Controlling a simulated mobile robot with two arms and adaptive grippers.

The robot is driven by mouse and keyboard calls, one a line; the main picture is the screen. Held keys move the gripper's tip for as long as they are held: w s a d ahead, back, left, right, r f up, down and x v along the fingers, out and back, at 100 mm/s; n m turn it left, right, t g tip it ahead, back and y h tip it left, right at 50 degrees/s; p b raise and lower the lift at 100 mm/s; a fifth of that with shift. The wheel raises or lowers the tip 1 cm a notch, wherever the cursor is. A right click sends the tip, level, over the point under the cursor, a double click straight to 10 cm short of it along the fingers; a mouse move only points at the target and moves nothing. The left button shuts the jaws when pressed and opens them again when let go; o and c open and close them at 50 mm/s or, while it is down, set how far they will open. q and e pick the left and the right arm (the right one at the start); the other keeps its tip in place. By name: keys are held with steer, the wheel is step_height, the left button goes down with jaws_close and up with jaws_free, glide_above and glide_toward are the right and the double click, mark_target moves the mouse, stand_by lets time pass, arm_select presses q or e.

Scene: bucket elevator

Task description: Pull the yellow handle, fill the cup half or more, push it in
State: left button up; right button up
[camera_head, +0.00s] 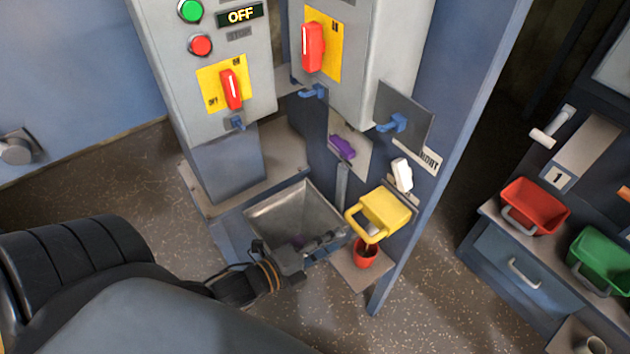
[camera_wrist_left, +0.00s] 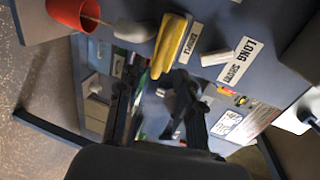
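The yellow handle (camera_head: 384,211) sticks out from the blue panel in the head view. In the left wrist view the handle (camera_wrist_left: 171,46) lies just beyond my fingertips. The red cup (camera_head: 366,257) stands upright on a small shelf below the handle; it also shows in the left wrist view (camera_wrist_left: 72,12). A thin brownish streak runs between the grey spout (camera_wrist_left: 134,32) and the cup's mouth. The fill level is hidden. My left gripper (camera_head: 335,239) is left of the cup, its fingers apart and empty in the left wrist view (camera_wrist_left: 158,80). My right gripper is out of view.
A grey hopper (camera_head: 285,213) stands left of the handle, right behind my left gripper. A white handle (camera_head: 402,174) and a purple handle (camera_head: 343,147) are above. Red (camera_head: 535,203) and green (camera_head: 603,258) bins stand at the right. The panel's edge is right of the cup.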

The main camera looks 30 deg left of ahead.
arm_select(q)
steer(key=shift+v, duration=2.1)
steer(key=s+a+f+n+g+y, duration=0.2)
steer(key=f+n, duration=0.2)
steer(key=f, duration=0.6)
steer(key=s+a+f+n+g+y, duration=0.1)
steer(key=s+a+f+n+g, duration=0.15)
steer(key=f, duration=0.75)
steer(key=s+a+f+n+g+y, duration=0.2)
steer(key=s+f+n, duration=0.15)
steer(key=f, duration=0.65)
steer(key=s+d+f+n+g, duration=0.2)
steer(key=s+f+n+g, duration=0.1)
steer(key=s+f, duration=0.5)
steer(key=s+d+f+n+g, duration=0.2)
steer(key=s+f+n+g, duration=0.2)
steer(key=s+f, duration=0.5)
steer(key=s+n, duration=0.1)
steer(key=n, duration=0.1)
steer(key=shift+n, duration=0.3)
